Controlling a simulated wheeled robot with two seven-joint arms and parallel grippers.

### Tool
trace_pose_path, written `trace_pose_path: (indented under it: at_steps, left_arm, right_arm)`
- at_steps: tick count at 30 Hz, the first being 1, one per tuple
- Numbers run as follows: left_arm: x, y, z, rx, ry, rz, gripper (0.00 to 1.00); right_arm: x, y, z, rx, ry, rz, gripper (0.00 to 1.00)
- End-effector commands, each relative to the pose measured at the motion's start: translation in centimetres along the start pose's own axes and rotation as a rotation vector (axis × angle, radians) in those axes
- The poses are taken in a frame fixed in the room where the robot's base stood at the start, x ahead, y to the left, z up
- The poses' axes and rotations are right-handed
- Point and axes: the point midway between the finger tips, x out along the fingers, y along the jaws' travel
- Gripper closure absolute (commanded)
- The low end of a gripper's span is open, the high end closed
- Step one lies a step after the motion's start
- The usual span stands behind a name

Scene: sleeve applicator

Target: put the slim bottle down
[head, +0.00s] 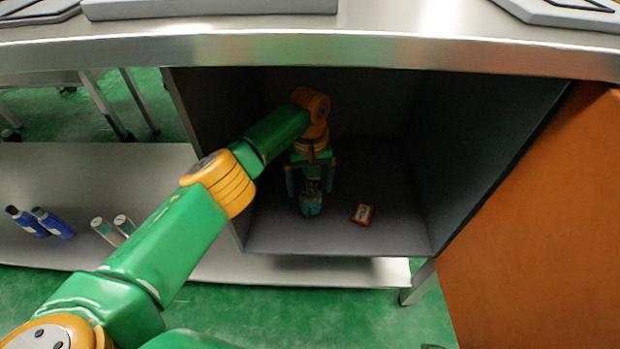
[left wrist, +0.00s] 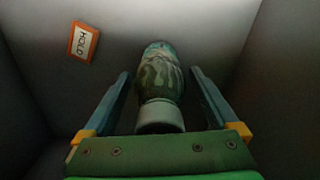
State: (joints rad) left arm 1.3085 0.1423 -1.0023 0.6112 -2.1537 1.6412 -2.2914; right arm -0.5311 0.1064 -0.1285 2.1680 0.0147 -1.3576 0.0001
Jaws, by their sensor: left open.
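The slim bottle (left wrist: 160,82) has a camouflage-like green pattern, a teal far end and a pale cap nearest the wrist camera. It is inside the grey open cabinet, and its lower part shows in the head view (head: 310,207), where it appears to stand on the cabinet floor. My left gripper (head: 310,184) reaches into the cabinet from above the bottle. Its two fingers are spread on either side of the bottle in the left wrist view, with a visible gap on each side. My right gripper is in neither view.
An orange-edged "HOLD" card (head: 362,214) lies on the cabinet floor (head: 340,241) right of the bottle. Cabinet walls enclose the gripper closely; the steel counter (head: 300,50) is overhead. Blue bottles (head: 52,223) and pale bottles (head: 108,231) are on the lower shelf. An orange panel (head: 540,220) stands right.

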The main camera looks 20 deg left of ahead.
Motion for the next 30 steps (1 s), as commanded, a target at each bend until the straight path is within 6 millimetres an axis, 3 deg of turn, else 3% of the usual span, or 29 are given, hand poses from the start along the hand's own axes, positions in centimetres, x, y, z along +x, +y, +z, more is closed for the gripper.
trace_pose_path:
  at_steps: [6, 12, 30]
  left_arm:
    - [-4.3, 0.0, -0.1, 0.001, 0.004, 0.001, 0.07]
    - [-7.2, 0.0, 0.0, 0.0, 0.001, 0.0, 0.07]
    - [-7.6, 0.0, 0.0, 0.0, -0.001, 0.0, 0.07]
  right_arm:
    - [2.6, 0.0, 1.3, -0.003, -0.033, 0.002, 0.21]
    - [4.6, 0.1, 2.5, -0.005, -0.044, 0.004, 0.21]
    - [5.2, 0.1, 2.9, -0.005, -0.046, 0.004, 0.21]
